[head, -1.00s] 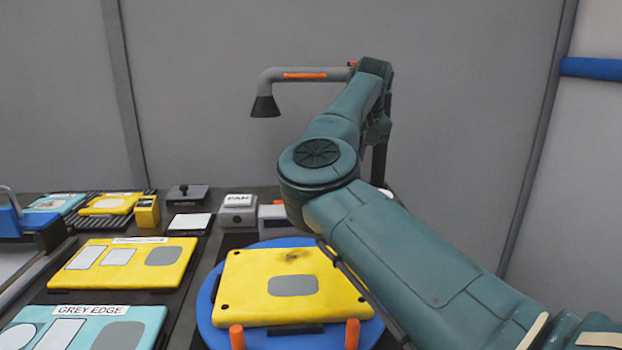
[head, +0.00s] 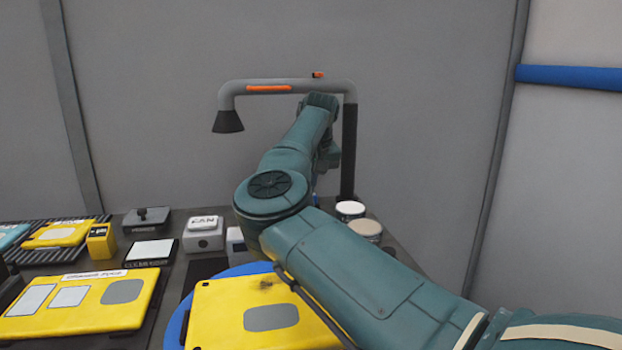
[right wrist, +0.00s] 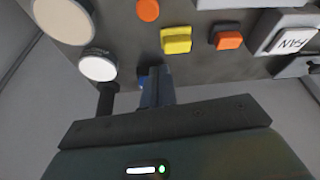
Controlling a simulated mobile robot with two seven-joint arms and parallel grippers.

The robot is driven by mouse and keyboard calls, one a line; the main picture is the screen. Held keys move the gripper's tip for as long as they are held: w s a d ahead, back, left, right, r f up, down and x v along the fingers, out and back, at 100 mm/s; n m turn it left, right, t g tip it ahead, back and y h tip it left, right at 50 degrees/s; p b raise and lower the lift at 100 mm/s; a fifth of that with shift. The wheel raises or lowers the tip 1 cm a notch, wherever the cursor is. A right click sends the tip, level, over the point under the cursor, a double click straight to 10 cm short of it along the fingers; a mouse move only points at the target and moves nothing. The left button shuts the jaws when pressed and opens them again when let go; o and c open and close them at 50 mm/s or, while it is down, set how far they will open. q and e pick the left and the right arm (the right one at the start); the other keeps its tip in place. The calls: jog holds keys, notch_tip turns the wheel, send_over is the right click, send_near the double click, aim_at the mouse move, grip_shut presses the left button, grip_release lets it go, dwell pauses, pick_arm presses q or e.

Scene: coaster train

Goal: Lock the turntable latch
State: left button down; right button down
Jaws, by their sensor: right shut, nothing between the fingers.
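The turntable is a blue disc (head: 172,330) at the bottom of the head view, with a yellow plate (head: 225,309) with a grey patch on it. My right arm crosses in front of its right side. I cannot pick out the latch for sure. In the right wrist view, a yellow block (right wrist: 176,40) and an orange block (right wrist: 227,37) sit on the dark worktop beyond my right gripper (right wrist: 155,75). The gripper is shut and empty, with a small blue thing (right wrist: 143,79) at its tip, contact unclear. In the head view the arm hides this gripper. My left gripper is out of view.
A FAN box (head: 203,238) stands behind the turntable. Two round jars, one white (head: 350,209) and one beige (head: 365,229), stand right of my arm. A grey overhead pipe with a dark nozzle (head: 228,122) rises behind. Another yellow panel (head: 80,306) lies at left.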

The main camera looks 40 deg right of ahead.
jog(key=x, duration=0.5)
jog(key=shift+f, duration=0.2)
jog(key=s, duration=0.1)
jog(key=s+a, duration=0.1)
jog(key=shift+s+f, duration=0.1)
jog(key=shift+s, duration=0.2)
jog(key=shift+s+a, duration=0.2)
jog(key=shift+s, duration=0.3)
jog(key=shift+s+f, duration=0.1)
